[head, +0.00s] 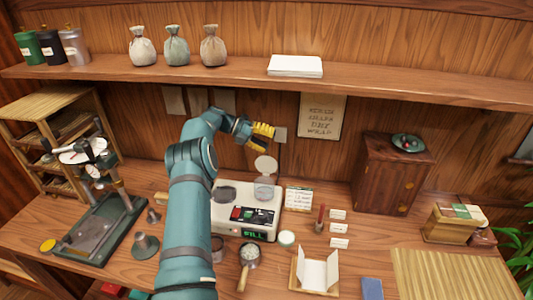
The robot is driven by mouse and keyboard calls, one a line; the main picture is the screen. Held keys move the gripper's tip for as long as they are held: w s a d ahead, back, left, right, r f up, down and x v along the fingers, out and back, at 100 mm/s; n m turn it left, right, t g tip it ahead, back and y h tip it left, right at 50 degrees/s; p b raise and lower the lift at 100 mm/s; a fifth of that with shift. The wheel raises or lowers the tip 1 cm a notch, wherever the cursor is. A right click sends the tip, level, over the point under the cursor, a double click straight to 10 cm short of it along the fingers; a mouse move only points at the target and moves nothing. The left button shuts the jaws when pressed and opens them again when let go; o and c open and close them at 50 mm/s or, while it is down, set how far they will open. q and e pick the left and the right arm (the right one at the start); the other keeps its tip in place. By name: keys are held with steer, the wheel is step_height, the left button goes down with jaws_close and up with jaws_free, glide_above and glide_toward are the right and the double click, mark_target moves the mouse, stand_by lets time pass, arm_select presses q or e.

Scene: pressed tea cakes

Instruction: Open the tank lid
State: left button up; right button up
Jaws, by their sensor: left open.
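A white machine (230,228) with a dark control panel and a lit green display reading "FILL" stands on the bench. A small clear tank (264,191) is at its back right. A pale round disc that looks like the tank lid (265,165) stands tilted up above the tank. My left gripper (265,131), with yellow fingers, is open and empty, above and behind the lid near the back wall. It appears apart from the lid. My left arm hides the machine's left edge. My right gripper is out of view.
A gauge press (90,165) stands at left and a wooden cabinet (380,180) at right. A scoop (248,258), a small round pot (286,238) and folded paper (318,272) lie in front. A shelf (200,80) with sacks and canisters runs above the bench.

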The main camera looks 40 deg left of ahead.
arm_select(q)
step_height(320, 180, up, 2)
steer(key=shift+d+r, duration=0.15)
steer(key=shift+r, duration=0.3)
steer(key=shift+f, duration=0.1)
stand_by(0.3)
